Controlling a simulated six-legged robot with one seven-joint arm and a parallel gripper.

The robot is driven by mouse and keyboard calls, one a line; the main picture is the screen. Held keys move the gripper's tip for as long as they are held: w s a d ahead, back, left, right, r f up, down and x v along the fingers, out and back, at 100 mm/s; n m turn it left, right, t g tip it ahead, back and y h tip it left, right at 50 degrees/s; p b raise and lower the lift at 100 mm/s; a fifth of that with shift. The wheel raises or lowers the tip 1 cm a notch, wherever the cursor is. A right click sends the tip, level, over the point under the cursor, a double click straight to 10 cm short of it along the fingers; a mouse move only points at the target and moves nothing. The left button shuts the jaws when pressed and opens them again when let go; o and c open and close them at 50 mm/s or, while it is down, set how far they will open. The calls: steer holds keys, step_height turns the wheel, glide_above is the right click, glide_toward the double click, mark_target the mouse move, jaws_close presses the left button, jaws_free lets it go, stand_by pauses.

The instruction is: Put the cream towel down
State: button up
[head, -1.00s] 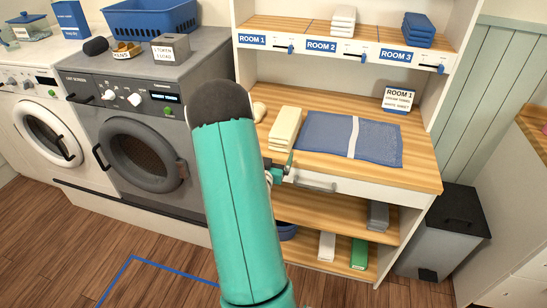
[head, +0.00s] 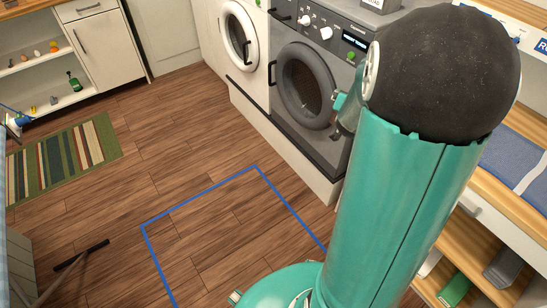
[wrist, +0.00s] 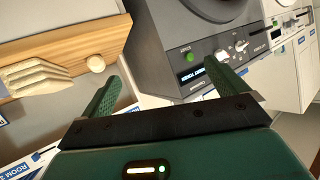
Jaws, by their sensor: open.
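The cream towel (wrist: 38,78), a folded stack with several layers, lies on the wooden counter (wrist: 70,35) at the left of the wrist view, which is turned over. My gripper (wrist: 160,70) is open, with nothing between its fingers. It is apart from the towel, which lies to the left of the left finger. In the head view my arm covers much of the right side, and the towel is hidden there.
A round cream object (wrist: 96,64) sits near the towel. The grey washer (head: 305,85) and white washer (head: 240,35) stand at the back. A blue outline (head: 200,195) marks clear floor. A striped rug (head: 65,155) and a broom (head: 80,255) lie left. A blue mat (head: 518,158) is on the counter.

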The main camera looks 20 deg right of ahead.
steer(key=w+a+r+n+y, duration=0.2)
steer(key=a+r+n+y, duration=0.15)
steer(key=a, duration=0.75)
steer(key=s+a+r+n+y, duration=0.2)
steer(key=s+a+r, duration=0.1)
steer(key=a, duration=0.6)
steer(key=s+a+r+n+g+y, duration=0.1)
steer(key=s+a+r+n+y, duration=0.1)
steer(key=s+a, duration=0.3)
steer(key=a+r+y, duration=0.1)
steer(key=a, duration=0.3)
steer(key=shift+s+n, duration=0.2)
steer(key=shift+n, duration=0.15)
steer(key=shift+o, duration=0.2)
steer(key=s+a+r+n+g, duration=0.1)
steer(key=s+a+n+g, duration=0.1)
steer(key=s+a, duration=0.4)
steer(key=s, duration=0.4)
steer(key=shift+n+y, duration=0.35)
steer(key=shift+n, duration=0.05)
steer(key=shift+s+g, duration=0.25)
steer(key=shift+g, duration=0.05)
